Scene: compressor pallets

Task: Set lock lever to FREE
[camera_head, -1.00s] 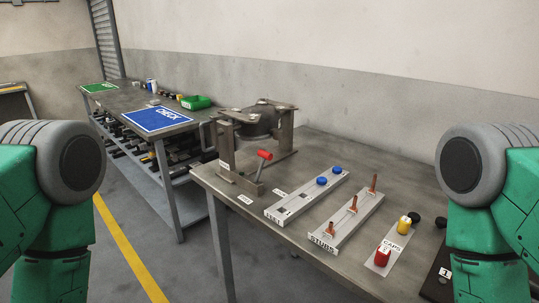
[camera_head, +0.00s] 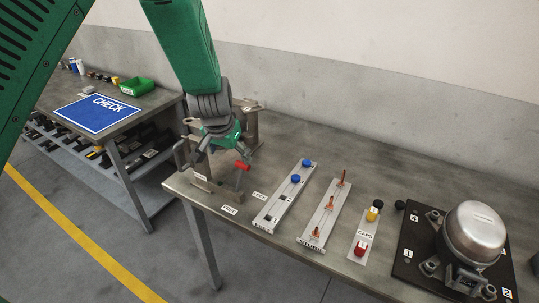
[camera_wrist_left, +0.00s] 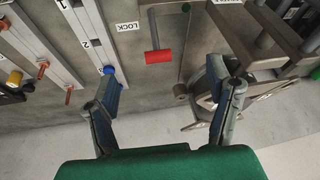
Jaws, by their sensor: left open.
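The lock lever has a red handle (camera_head: 243,166) on a thin grey stem and stands at the front of the steel fixture (camera_head: 252,128). A LOCK label (camera_head: 259,196) and a FREE label (camera_head: 229,211) lie on the table near its base. In the left wrist view the red handle (camera_wrist_left: 159,57) shows ahead of the fingers, beside the LOCK label (camera_wrist_left: 127,27). My left gripper (camera_head: 197,160) is open and empty, above and left of the handle in the head view, apart from it. Its fingers (camera_wrist_left: 163,92) are spread wide. My arm hides part of the fixture. My right gripper is not in view.
A rail with blue caps (camera_head: 278,205), a stud rack (camera_head: 322,220) and a caps strip (camera_head: 364,235) lie right of the lever. A compressor (camera_head: 474,232) sits on a black plate at the right. A bench with a blue CHECK mat (camera_head: 97,113) stands at left.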

